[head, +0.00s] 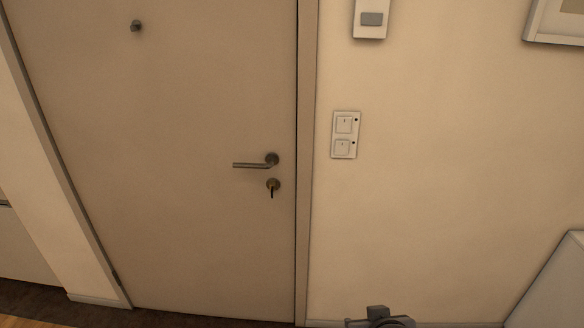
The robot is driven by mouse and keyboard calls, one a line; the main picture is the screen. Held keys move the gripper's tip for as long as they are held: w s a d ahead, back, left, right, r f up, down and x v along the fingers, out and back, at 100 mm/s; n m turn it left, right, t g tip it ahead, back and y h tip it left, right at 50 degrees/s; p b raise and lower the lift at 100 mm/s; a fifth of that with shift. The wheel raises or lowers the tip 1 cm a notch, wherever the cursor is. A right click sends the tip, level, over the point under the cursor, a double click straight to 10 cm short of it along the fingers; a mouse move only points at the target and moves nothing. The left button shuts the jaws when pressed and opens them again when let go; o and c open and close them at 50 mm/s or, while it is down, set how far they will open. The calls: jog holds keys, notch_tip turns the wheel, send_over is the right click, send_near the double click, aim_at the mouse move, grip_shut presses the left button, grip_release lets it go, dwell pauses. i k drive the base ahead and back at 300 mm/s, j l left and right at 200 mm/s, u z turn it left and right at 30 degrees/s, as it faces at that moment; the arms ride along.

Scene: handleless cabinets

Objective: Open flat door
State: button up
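The flat door (180,220) fills the left half of the head view. It is a plain beige door and sits shut in its frame. A metal lever handle (252,163) is near its right edge and points left, level. Just below it is a round lock (273,185) with a key hanging from it. A small peephole or knob (136,26) is high on the door. A grey part of my arm or gripper (380,318) shows at the bottom edge, right of the door and well below the handle. Its fingers cannot be made out.
A double switch plate (344,135) and an intercom-like box (371,19) are on that wall. A white slanted object (555,285) stands at the lower right. A picture frame (555,24) hangs at the upper right.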

aim_at(148, 126)
jog(key=i+j, duration=0.75)
jog(key=l+z, duration=0.05)
